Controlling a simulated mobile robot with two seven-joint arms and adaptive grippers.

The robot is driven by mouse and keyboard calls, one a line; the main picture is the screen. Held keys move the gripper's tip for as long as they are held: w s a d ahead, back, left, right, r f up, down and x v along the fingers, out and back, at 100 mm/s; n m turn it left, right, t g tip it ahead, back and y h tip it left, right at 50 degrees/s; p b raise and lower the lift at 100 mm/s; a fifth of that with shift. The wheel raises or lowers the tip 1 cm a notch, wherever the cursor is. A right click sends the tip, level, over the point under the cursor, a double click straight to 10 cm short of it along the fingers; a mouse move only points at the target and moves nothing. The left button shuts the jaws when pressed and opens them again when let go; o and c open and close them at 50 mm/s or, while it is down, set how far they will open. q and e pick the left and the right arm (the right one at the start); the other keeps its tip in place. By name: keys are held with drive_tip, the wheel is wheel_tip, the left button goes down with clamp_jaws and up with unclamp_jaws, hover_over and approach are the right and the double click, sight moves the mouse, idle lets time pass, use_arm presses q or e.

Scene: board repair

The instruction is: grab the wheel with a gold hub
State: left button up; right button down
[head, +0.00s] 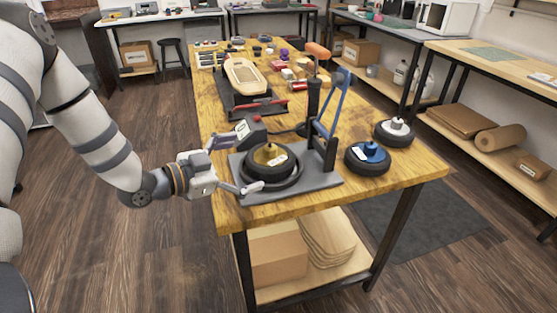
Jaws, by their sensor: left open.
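The wheel with a gold hub (270,158) is a black wheel lying flat in a round dark holder on a grey base plate (318,185) at the near left of the wooden workbench. A pale label shows on its hub. My left gripper (245,160) reaches in from the left at the bench edge. I cannot tell if either finger touches the wheel. My right gripper is not in view.
A blue-hubbed wheel (367,157) and a white-hubbed wheel (394,131) lie to the right. A black post with a blue arm (334,105) stands on the plate behind the gold-hubbed wheel. A board deck (245,75) sits farther back. The bench's near right corner is clear.

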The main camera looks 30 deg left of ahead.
sight(274, 155)
use_arm(q)
drive_tip(key=x, duration=0.2)
drive_tip(key=b+x, duration=0.1)
drive_tip(key=x, duration=0.4)
drive_tip(key=shift+s+d, duration=0.15)
drive_tip(key=shift+d, duration=0.2)
drive_tip(key=shift+w+d, duration=0.1)
drive_tip(key=shift+w, duration=0.35)
drive_tip(key=shift+s+r, duration=0.15)
drive_tip(key=c, duration=1.8)
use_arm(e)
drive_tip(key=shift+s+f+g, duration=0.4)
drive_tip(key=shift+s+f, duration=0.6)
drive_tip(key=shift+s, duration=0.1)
